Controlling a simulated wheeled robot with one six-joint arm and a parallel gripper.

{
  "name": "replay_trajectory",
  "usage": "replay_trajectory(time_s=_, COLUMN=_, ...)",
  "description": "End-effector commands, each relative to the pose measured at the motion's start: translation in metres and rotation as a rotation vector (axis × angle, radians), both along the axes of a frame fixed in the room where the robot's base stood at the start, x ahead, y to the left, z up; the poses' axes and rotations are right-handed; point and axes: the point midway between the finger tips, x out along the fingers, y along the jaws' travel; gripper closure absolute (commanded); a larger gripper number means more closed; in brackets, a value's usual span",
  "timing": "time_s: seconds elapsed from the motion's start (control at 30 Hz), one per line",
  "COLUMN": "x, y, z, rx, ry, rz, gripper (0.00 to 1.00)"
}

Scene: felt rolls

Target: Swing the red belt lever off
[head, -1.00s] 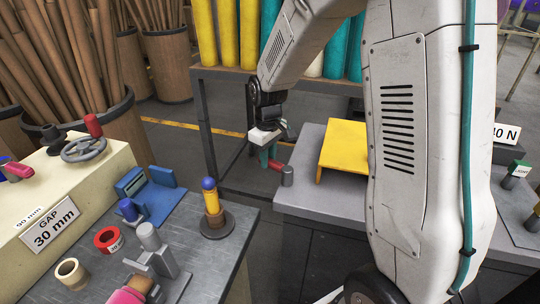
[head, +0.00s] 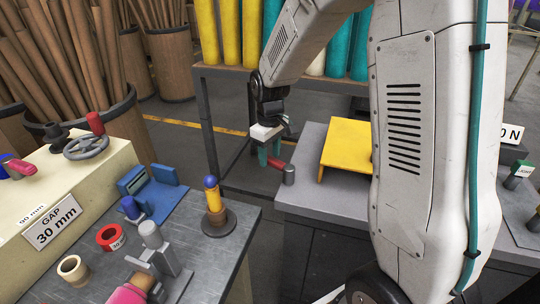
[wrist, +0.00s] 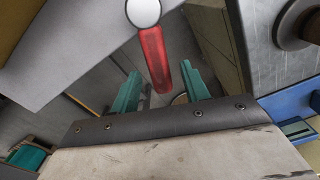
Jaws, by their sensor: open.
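The red belt lever (head: 276,162) is a short red handle joined to a grey upright post (head: 289,175) at the left edge of the grey table. In the wrist view the red lever (wrist: 154,55) runs from the post's pale round top (wrist: 143,12) down toward the space between my fingers. My gripper (head: 270,152) has teal fingers and points down at the lever's free end. In the wrist view my gripper (wrist: 160,72) is open, with one finger on each side of the lever's end and visible gaps. The lever's far tip is close to the gripper body.
A yellow guard (head: 345,146) stands on the grey table (head: 310,202), right of the lever. The left bench (head: 200,262) carries a blue-topped yellow peg (head: 212,195), tape rolls and a clamp. A rack of coloured rolls (head: 230,75) stands behind. Floor shows between bench and table.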

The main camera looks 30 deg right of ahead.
Motion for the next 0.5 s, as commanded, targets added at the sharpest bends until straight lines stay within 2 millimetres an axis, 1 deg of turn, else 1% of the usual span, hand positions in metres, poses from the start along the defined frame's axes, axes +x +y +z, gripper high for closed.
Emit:
replay_trajectory(time_s=0.1, x=0.001, y=0.0, z=0.021, rx=-0.001, ry=-0.005, rz=0.0, gripper=0.55)
replay_trajectory(time_s=0.3, x=0.001, y=0.0, z=0.054, rx=-0.001, ry=-0.004, rz=0.0, gripper=0.55)
replay_trajectory(time_s=0.4, x=0.0, y=0.0, z=0.064, rx=0.0, ry=-0.002, rz=0.001, gripper=0.55)
replay_trajectory(time_s=0.5, x=0.0, y=0.0, z=0.068, rx=0.0, ry=0.001, rz=0.001, gripper=0.55)
